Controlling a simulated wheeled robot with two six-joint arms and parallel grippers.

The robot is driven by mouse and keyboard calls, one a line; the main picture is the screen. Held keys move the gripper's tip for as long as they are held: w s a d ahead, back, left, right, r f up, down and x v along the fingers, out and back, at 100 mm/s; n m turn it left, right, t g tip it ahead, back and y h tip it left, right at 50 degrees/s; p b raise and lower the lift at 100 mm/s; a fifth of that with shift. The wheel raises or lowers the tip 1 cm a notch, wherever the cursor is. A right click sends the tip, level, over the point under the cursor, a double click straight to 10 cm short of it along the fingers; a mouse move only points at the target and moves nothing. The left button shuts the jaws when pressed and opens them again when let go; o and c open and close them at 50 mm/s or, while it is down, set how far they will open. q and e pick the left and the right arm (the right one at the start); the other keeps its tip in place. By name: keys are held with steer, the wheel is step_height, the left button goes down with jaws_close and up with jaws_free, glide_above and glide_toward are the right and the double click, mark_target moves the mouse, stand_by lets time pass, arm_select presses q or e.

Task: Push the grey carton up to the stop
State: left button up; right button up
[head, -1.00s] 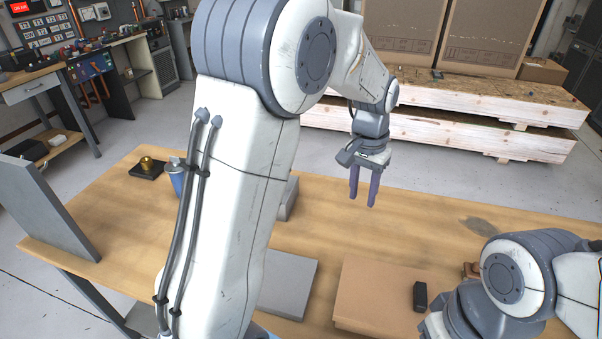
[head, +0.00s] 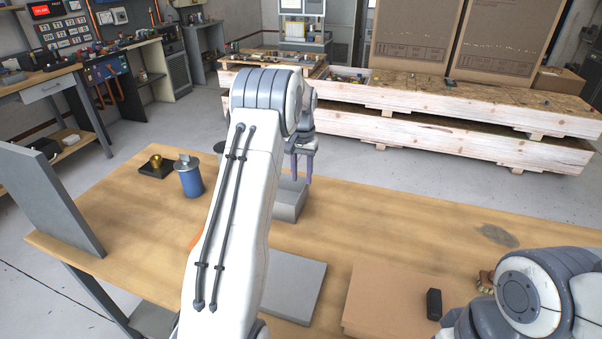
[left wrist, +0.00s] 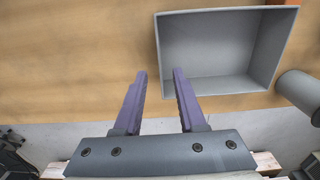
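The grey carton looks to be the open-topped, empty grey box (head: 287,207) near the table's far edge, partly behind my left arm. The left wrist view shows its inside (left wrist: 222,45). My left gripper (head: 302,178) is open and empty. Its fingers (left wrist: 159,72) point down beside the box's far side, with one finger close to a box corner in the wrist view; I cannot tell whether they touch. An upright grey panel (head: 45,200) at the table's left end may be the stop. My right gripper is out of view.
A blue canister (head: 189,178) and a brass piece on a black base (head: 156,166) stand left of my arm. A grey cylinder (left wrist: 303,92) is beside the box. A grey slab (head: 293,287) and brown carton (head: 390,300) lie nearer. An orange thing is mostly hidden.

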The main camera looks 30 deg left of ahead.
mark_target(302, 208)
arm_select(q)
step_height(302, 208, down, 10)
steer(key=shift+p, duration=0.4)
jaws_close()
stand_by(1.3)
jaws_free()
